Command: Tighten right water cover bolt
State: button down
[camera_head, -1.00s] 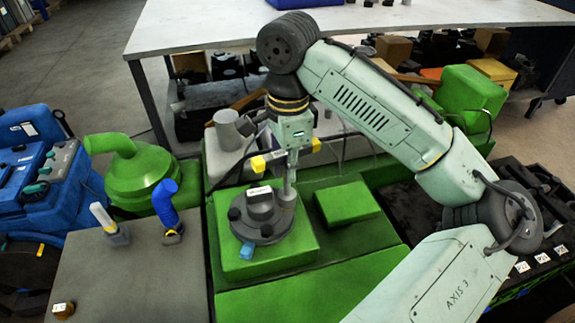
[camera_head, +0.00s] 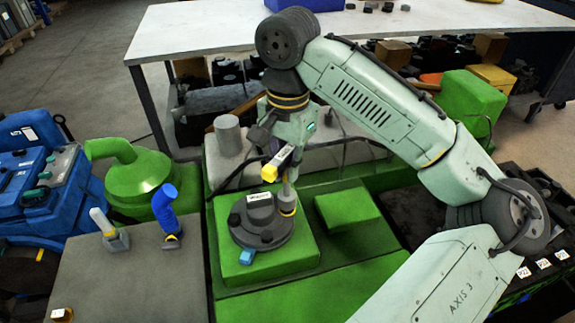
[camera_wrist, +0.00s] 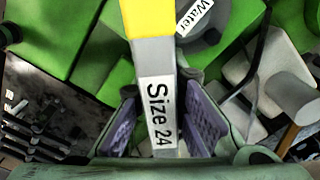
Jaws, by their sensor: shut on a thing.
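The dark grey round water cover (camera_head: 265,232) lies on a green block, with a "Water" label on its raised part. Part of it shows at the top of the wrist view (camera_wrist: 210,38). My gripper (camera_head: 292,150) is above the cover's right side, shut on the handle of a Size 24 T-shaped wrench (camera_head: 270,173). In the wrist view the handle (camera_wrist: 156,85), with a yellow end, sits between the purple pads (camera_wrist: 165,128). The wrench's shaft stands upright and reaches down to the cover's right edge. It hides the right bolt, so I cannot see its seating.
A blue piece (camera_head: 247,256) sits at the cover's front edge. A raised green block (camera_head: 347,209) is to the right. A grey cylinder (camera_head: 229,135) stands behind. A blue-handled tool (camera_head: 165,205) and a green funnel-like part (camera_head: 138,185) are at left.

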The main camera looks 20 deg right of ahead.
jog(key=n, duration=2)
jog(key=shift+a+n, duration=0.1)
jog(key=shift+n, duration=0.2)
jog(key=n, duration=0.6)
